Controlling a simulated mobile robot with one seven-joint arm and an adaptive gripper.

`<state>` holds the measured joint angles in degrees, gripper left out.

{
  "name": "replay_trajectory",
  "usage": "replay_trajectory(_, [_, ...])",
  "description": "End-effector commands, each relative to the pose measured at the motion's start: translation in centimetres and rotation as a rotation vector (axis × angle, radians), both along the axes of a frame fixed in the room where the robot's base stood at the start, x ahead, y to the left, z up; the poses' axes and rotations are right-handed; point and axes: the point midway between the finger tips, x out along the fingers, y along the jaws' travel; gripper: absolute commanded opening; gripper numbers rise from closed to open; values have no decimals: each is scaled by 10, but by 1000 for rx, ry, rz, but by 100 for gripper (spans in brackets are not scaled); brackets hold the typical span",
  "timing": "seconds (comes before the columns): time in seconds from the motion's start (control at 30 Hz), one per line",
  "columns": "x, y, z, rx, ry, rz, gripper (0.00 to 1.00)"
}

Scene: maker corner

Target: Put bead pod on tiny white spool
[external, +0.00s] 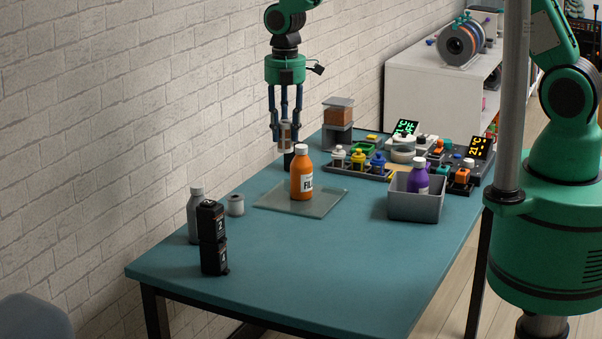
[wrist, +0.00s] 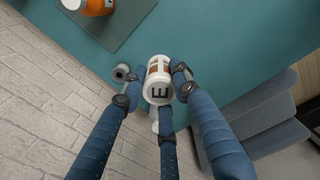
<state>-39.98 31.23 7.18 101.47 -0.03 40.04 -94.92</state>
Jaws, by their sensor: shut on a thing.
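My gripper (external: 285,128) hangs above the far left part of the table, near the wall. Its blue fingers are shut on the bead pod (external: 285,136), a small clear-and-brown cylinder with white ends. In the wrist view the bead pod (wrist: 159,78) sits between the fingertips (wrist: 154,88), its white end marked with a dark letter. The tiny white spool (external: 236,204) stands on the table near the wall, to the left of and nearer than the gripper.
An orange bottle (external: 302,176) stands on a glass plate (external: 326,203). A grey bottle (external: 194,222) and stacked black blocks (external: 212,238) stand near the spool. A grey bin (external: 416,207) holds a purple bottle (external: 418,177). Paint pots crowd the back. The front table is clear.

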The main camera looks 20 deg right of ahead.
Motion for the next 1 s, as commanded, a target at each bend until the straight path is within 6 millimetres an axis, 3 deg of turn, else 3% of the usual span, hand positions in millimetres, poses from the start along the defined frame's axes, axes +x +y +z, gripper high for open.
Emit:
replay_trajectory(0.7, [-1,2,-97,-2,2,5,3])
replay_trajectory(1.0, [-1,2,-107,-1,1,5,3])
